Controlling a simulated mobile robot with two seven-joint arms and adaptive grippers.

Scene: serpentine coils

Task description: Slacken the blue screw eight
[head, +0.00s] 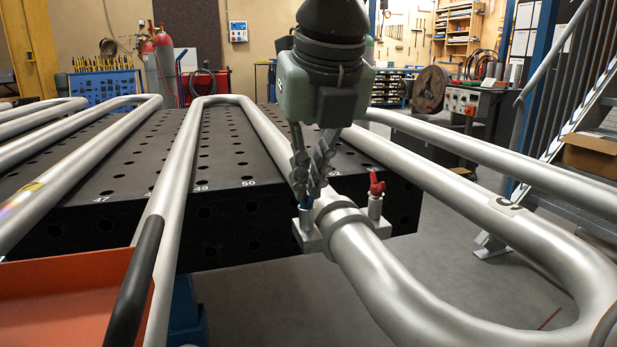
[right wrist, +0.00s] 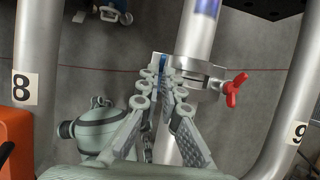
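A grey two-part clamp (head: 338,222) sits around a thick silver pipe; it also shows in the right wrist view (right wrist: 196,76). The blue screw (head: 306,214) stands on the clamp's left side, and its blue shows between my fingers in the right wrist view (right wrist: 162,64). A red wing screw (head: 376,184) is on the clamp's other side, also seen in the right wrist view (right wrist: 234,90). My right gripper (head: 308,192) comes down from above, its fingertips closed in on the blue screw and hiding most of it. My left gripper is not in view.
Silver serpentine pipes (head: 180,160) run over and beside a black perforated table (head: 120,180). Pipe labels 8 (right wrist: 22,88) and 9 (right wrist: 299,132) flank the clamp. An orange tray (head: 60,310) is at lower left. Stairs (head: 570,130) stand at right.

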